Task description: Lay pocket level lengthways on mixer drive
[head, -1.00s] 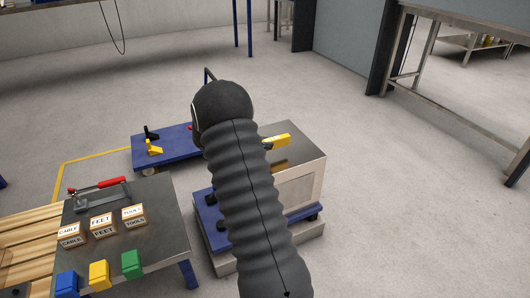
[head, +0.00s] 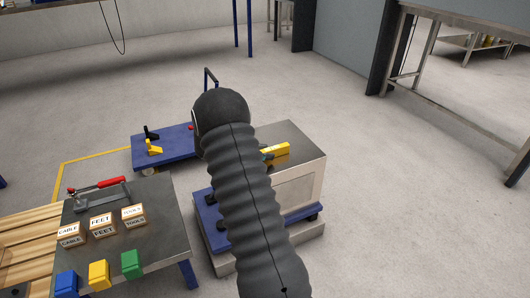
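The yellow pocket level (head: 276,148) is low over the top of the mixer drive (head: 300,143), the grey metal box right of centre. Its right part shows; its left part is hidden behind my arm. I cannot tell whether it touches the top. My gripper (head: 265,153) is mostly hidden by my dark ribbed arm. Only a small dark part shows against the level, and it appears to hold it.
A blue platform (head: 170,150) with a yellow and a black lever stands behind. At left, a dark-topped table (head: 160,205) carries labelled boxes (head: 102,226), a red-handled clamp (head: 108,183) and coloured bins (head: 99,274). The floor at right is clear.

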